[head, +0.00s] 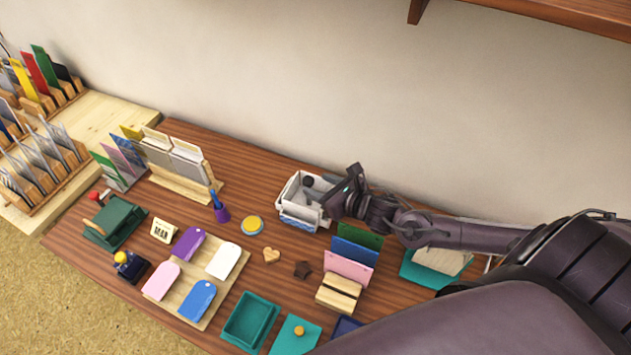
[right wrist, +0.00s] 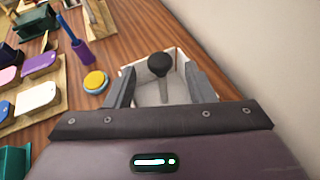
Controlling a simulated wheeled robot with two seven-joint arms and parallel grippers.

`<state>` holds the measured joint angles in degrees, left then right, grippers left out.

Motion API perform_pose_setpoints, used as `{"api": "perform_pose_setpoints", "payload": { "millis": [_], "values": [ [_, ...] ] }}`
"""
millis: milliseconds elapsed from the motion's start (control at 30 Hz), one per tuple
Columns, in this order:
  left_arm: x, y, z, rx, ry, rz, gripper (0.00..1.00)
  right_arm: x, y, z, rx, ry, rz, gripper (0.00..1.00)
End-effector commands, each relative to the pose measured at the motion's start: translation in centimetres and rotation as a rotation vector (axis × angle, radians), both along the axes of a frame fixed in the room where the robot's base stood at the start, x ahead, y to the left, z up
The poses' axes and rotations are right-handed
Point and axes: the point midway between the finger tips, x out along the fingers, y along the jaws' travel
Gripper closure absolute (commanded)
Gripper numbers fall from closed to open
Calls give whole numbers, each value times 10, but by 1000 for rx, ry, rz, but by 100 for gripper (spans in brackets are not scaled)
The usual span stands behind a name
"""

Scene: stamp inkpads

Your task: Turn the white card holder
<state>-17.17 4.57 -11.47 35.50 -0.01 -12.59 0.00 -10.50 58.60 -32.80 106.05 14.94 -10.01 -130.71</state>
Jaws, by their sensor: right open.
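A white open-topped box (head: 291,193), likely the white card holder, stands toward the back of the wooden table with a blue-patterned front strip. A round dark knob (head: 308,181) on a grey stem shows inside it; the knob also shows in the right wrist view (right wrist: 160,64). My right gripper (head: 322,192) is at the box's right side, its dark body covering part of that side. In the right wrist view its fingers (right wrist: 161,85) are apart, one on each side of the box and the knob; contact cannot be told. My left gripper is not in view.
A wooden rack with pale cards (head: 185,165) stands left of the box, beside a purple pen stand (head: 221,212). A yellow-topped round tin (head: 252,225) is close by. Upright colored cards (head: 352,255) stand in front, below my right arm. The wall is behind.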

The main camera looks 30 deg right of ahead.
Motion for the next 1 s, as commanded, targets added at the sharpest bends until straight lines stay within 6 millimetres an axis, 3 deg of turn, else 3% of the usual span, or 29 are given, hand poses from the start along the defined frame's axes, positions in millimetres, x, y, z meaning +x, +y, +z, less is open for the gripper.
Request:
{"api": "perform_pose_setpoints", "payload": {
  "millis": [200,500,867,1000],
  "values": [
    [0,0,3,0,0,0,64,19,5,-8,0,0,0,51],
    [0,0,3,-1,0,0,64,20,6,-10,-1,2,1,51],
    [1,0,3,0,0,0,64,20,5,-9,-1,1,1,97],
    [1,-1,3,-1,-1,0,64,20,5,-9,-1,1,1,100]
  ]
}}
